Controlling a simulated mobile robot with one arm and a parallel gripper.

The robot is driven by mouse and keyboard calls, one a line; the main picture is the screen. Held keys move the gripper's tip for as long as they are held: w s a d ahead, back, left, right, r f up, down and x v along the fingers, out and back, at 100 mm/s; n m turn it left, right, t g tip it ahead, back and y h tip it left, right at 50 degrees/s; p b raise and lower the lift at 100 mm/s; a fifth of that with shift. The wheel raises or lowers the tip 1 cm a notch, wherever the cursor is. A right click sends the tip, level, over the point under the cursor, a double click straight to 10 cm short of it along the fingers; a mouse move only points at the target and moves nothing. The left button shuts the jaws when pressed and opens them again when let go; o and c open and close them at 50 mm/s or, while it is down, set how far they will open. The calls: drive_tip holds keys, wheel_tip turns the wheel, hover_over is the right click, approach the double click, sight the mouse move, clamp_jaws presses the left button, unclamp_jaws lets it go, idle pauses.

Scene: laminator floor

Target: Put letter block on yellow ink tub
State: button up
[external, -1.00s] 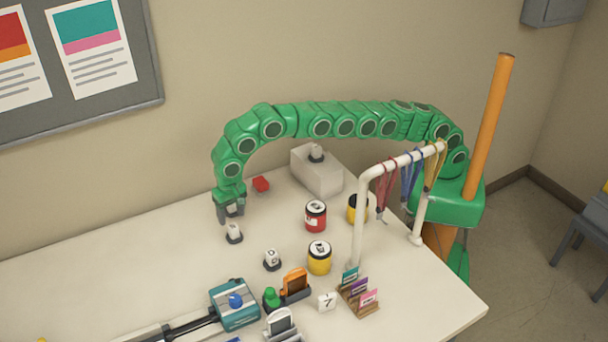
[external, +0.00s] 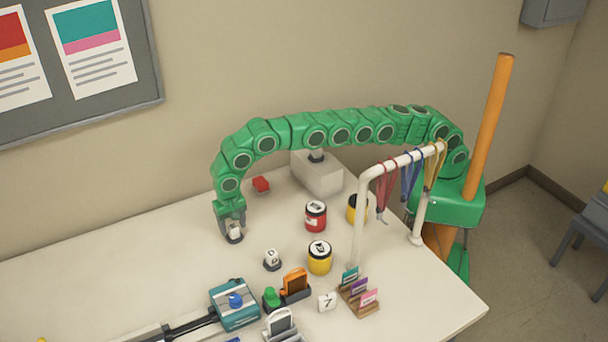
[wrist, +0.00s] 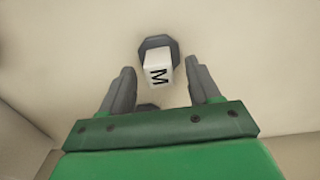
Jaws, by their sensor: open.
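A white letter block (external: 235,229) stands in a dark round base on the table. In the wrist view the block (wrist: 158,68) shows a black M. My gripper (external: 232,232) is right above it, open. In the wrist view its two fingers (wrist: 160,68) are on either side of the block, with a gap on each side. A yellow ink tub (external: 320,260) with a white-and-black top stands to the right, nearer the front. A second yellow tub (external: 354,211) with a dark top is behind it, partly hidden by the white rack post.
Another white block (external: 271,257) in a dark base is in front. A white rack (external: 357,228) with lanyards stands at right. The left tabletop is mostly clear.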

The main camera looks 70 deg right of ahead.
drive_tip(key=shift+f, duration=0.85)
drive_tip(key=shift+c, duration=0.3)
clamp_jaws()
drive_tip(key=shift+r, duration=1.6)
drive_tip(key=shift+s+d+r, duration=0.1)
drive_tip(key=shift+s, duration=0.1)
